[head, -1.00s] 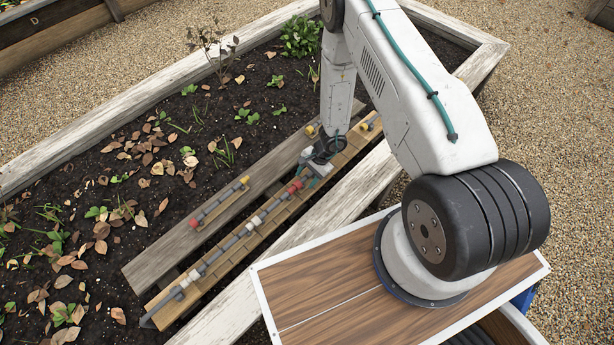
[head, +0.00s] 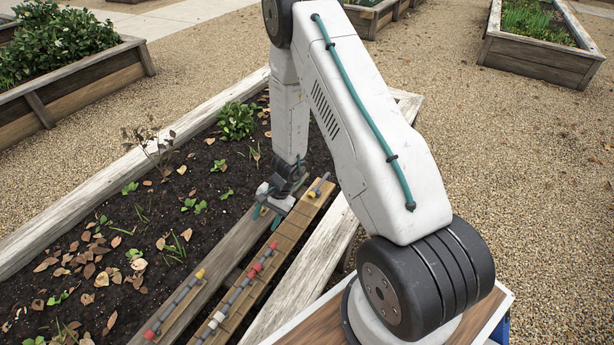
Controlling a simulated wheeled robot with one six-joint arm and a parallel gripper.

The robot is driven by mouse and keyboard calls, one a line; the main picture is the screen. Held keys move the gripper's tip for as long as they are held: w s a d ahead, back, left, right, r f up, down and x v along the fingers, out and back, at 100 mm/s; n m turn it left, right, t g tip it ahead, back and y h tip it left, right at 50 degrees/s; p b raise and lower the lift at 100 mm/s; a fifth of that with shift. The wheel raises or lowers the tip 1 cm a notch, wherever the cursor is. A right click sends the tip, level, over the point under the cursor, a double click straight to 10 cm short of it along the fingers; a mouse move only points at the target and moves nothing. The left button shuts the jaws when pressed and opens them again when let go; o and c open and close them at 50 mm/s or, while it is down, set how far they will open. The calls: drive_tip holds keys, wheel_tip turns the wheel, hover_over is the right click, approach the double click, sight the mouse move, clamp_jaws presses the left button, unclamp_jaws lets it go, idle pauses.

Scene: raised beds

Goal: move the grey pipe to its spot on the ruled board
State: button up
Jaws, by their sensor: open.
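The ruled board (head: 288,232) is a long yellowish wooden strip with cross lines. A run of grey pipe (head: 237,293) with red and white fittings lies along its near part. A grey pipe piece with a yellow part (head: 318,186) lies at its far end. Another grey pipe (head: 176,303), with a yellow and a red end, lies on the grey plank (head: 228,250) left of the board. I cannot tell which pipe is the task's. My gripper (head: 267,214) is open, its teal fingers pointing down over the plank's far part, beside the board. What lies behind it is hidden.
Dark soil (head: 120,240) with seedlings and dry leaves fills the bed left of the plank. The weathered bed edge (head: 330,248) runs along the board's right side. Gravel (head: 480,170) and other raised beds (head: 545,58) lie beyond.

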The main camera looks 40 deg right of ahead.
drive_tip(key=s+a+r+n, duration=0.2)
drive_tip(key=r, duration=0.9)
drive_tip(key=s+a+r+n, duration=0.2)
drive_tip(key=r+n, duration=0.1)
drive_tip(key=r, duration=0.8)
drive_tip(key=s+a+r+n, duration=0.2)
drive_tip(key=r, duration=0.9)
drive_tip(key=s+d+r+n+h, duration=0.2)
drive_tip(key=s+r, duration=0.4)
drive_tip(key=s, duration=0.5)
drive_tip(key=s+d+r+n+h, duration=0.2)
drive_tip(key=s+r, duration=0.5)
drive_tip(key=s, duration=0.4)
drive_tip(key=shift+d+r+n+t+h, duration=0.3)
drive_tip(key=shift+d+h, duration=0.2)
drive_tip(key=shift+h, duration=0.2)
